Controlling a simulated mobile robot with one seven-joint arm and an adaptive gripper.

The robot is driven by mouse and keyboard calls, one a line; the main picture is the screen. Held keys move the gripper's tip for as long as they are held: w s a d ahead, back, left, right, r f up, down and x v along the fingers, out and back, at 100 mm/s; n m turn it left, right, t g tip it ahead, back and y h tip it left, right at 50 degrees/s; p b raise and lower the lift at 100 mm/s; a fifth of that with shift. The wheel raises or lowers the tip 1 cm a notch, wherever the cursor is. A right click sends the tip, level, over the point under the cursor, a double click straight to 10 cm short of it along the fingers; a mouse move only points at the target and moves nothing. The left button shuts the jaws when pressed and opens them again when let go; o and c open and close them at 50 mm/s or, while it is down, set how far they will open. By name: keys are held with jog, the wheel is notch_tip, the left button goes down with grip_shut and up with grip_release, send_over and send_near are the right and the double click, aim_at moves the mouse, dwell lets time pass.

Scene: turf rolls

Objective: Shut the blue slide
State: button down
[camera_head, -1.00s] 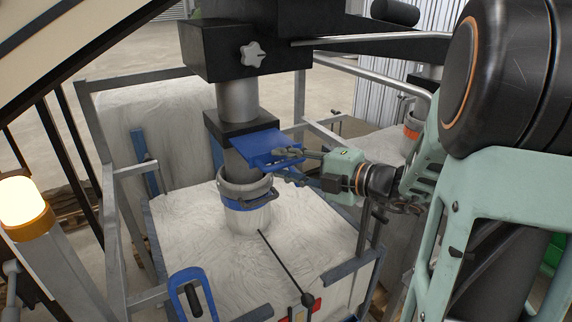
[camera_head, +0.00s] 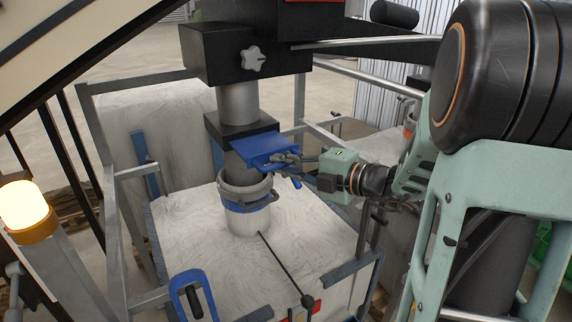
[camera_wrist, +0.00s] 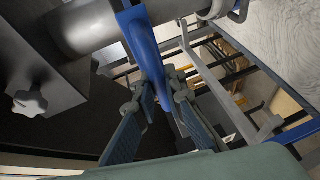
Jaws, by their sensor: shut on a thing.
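The blue slide (camera_head: 264,148) is a flat plate that sticks out to the right from the black block (camera_head: 238,124) on the grey vertical pipe. My gripper (camera_head: 290,161) is at the slide's outer right end. In the wrist view the fingers (camera_wrist: 155,88) are on either side of a blue bar of the slide (camera_wrist: 141,45), shut on it. How far the plate reaches inside the block is hidden.
Below the slide, the pipe ends in a clamp ring (camera_head: 246,190) on the neck of a white bulk bag (camera_head: 195,245) in a metal frame. An orange lamp (camera_head: 24,205) is at left.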

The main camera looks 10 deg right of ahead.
aim_at(285, 148)
jog(key=w+a+p, duration=0.1)
jog(key=w, duration=0.2)
jog(key=w+a+p, duration=0.1)
jog(key=w, duration=0.3)
jog(key=w+a+p, duration=0.1)
jog(key=w+p, duration=0.1)
jog(key=w, duration=0.1)
jog(key=shift+w+a+r, duration=0.1)
jog(key=shift+w+a, duration=0.05)
jog(key=shift+w, duration=0.05)
jog(key=shift+r, duration=0.1)
jog(key=c, duration=2)
grip_release()
jog(key=shift+w, duration=0.2)
jog(key=shift+o, duration=0.2)
jog(key=shift+s, duration=0.1)
jog(key=v, duration=1.2)
